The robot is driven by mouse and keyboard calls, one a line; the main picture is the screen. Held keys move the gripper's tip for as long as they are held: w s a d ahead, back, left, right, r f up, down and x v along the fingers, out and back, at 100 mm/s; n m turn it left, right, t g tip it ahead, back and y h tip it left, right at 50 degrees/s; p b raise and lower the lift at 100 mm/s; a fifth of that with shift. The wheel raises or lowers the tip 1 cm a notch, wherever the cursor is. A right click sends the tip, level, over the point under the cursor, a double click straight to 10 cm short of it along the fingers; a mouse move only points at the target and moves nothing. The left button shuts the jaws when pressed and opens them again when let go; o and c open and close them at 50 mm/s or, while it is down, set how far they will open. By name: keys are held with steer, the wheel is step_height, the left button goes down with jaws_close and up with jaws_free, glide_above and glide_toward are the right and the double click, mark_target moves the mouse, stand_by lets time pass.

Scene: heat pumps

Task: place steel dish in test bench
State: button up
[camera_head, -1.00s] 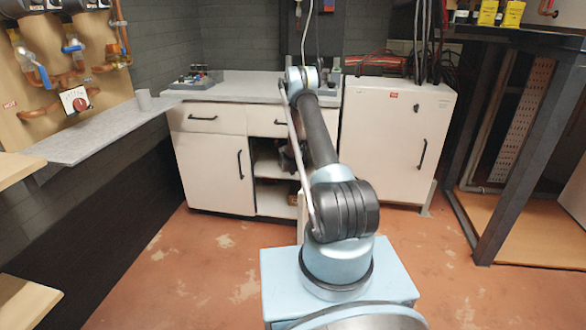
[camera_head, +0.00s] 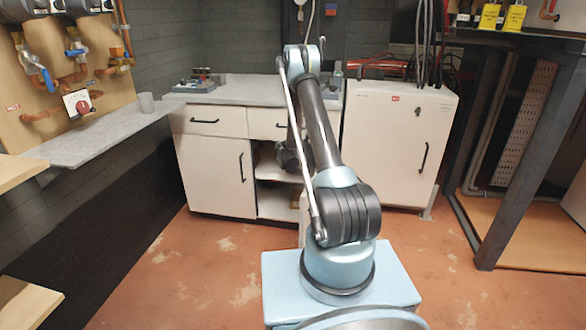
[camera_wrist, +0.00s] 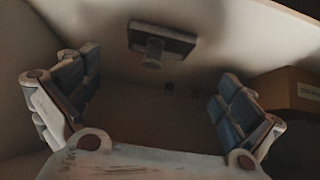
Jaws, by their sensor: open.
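My gripper (camera_wrist: 155,90) is open in the wrist view, with its two padded fingers apart and nothing seen between them. It faces a dim, pale-walled space that looks like the inside of a cupboard. A dark rectangular block with a short round stub (camera_wrist: 160,42) shows ahead, above the gap between the fingers. I cannot make out a steel dish in either view. In the head view my arm reaches toward the open shelves of the white bench cabinet (camera_head: 215,172), and my gripper is not clear there. I cannot tell which thing is the test bench.
A brown box (camera_wrist: 290,90) stands right of the right finger. A white cabinet (camera_head: 395,140) stands right of the bench. The floor in front is clear.

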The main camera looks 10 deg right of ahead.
steer(key=shift+s+a+r, duration=0.15)
steer(key=shift+s+r, duration=0.35)
steer(key=shift+a, duration=0.1)
